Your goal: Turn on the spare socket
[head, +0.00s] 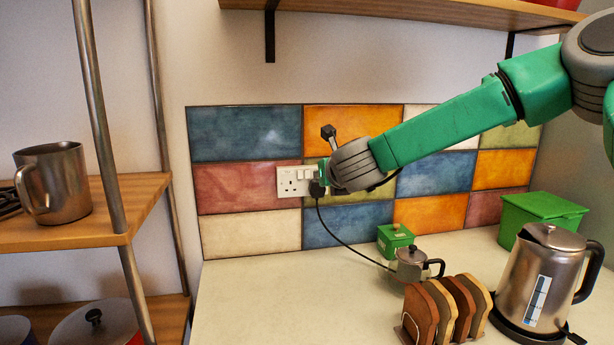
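A white double wall socket (291,182) is set in the patchwork tiles. Its left outlet is empty, and small switches show along its top. A black plug (317,189) sits at its right side, with a black cable hanging down. My green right arm reaches in from the right, and my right gripper (323,172) is at the right part of the socket, close to the switches and plug. It hides the socket's right end. I cannot tell whether it touches the socket or how its fingers stand. My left gripper is not in view. The switch positions are too small to read.
On the pale counter (250,300) stand a steel kettle (540,275), a toast rack (445,310), a small metal pot (411,264) and green boxes (395,240). A wooden shelf unit with a steel mug (62,185) is at left. The counter's left part is clear.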

